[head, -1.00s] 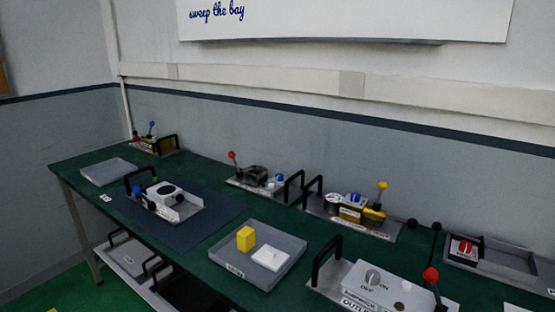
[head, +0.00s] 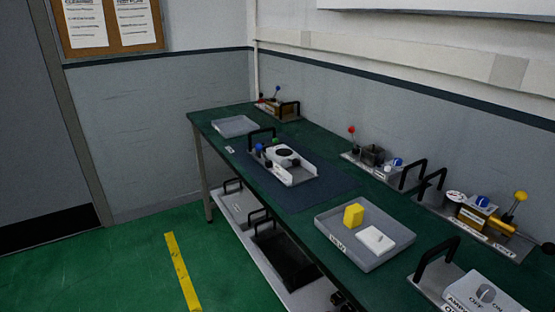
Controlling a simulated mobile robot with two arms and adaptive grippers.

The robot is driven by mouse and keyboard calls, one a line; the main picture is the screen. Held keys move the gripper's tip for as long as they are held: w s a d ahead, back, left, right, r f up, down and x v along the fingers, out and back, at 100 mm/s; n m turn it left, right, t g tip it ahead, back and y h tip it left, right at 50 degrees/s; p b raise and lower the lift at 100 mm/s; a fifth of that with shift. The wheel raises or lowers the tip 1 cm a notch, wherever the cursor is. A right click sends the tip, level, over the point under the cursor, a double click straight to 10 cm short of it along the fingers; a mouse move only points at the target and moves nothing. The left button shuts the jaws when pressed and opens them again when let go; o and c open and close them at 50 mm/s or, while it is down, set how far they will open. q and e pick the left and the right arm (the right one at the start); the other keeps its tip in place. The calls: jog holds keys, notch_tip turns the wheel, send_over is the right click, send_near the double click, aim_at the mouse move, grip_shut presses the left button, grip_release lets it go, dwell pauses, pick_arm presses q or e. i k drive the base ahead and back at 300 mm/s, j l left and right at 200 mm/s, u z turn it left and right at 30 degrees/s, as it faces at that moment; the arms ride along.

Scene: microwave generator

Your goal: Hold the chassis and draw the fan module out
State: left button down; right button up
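The chassis (head: 303,173) is a light grey open tray-like unit with a black handle at its left end. It sits on a dark blue mat (head: 325,190) on the green bench. A white block with a dark round top (head: 285,153), which looks like the fan module, sits in the chassis. Small blue, green and dark knobs show at its left side. Neither of my grippers is in the head view, and nothing is touching the chassis.
A grey tray (head: 398,249) holding a yellow block (head: 354,215) and a white block (head: 376,239) is right of the mat. An empty grey tray (head: 238,126) is further left. Handled units with levers line the back and right. Green floor (head: 225,262) is open at left.

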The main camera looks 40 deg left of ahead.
aim_at(283, 155)
jog(key=i+j+z, duration=0.1)
jog(key=j, duration=0.45)
jog(key=i+j+z, duration=0.1)
jog(key=j, duration=0.45)
jog(key=i+j+z, duration=0.1)
jog(key=j, duration=0.5)
jog(key=i+j+z, duration=0.1)
jog(key=j, duration=0.45)
jog(key=i+j, duration=0.15)
jog(key=j, duration=0.45)
jog(key=z, duration=0.05)
